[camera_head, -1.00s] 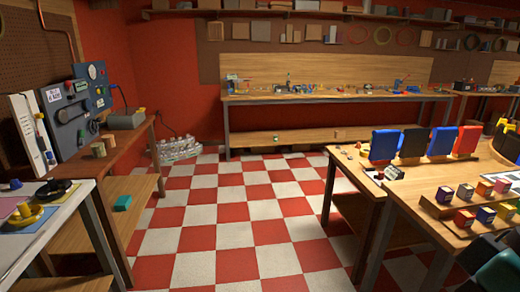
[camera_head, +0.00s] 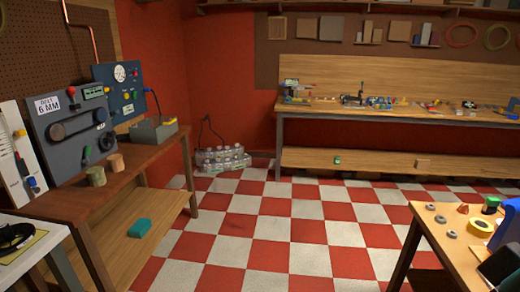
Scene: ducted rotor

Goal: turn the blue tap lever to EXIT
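No EXIT marking is readable. My gripper is not in view.
A grey panel (camera_head: 70,125) with a belt, a grey box (camera_head: 153,131) and two small cylinders share the left bench (camera_head: 110,185). Bottles (camera_head: 222,158) stand by the red wall. The checkered floor (camera_head: 275,235) is open between this bench and the right table (camera_head: 440,240).

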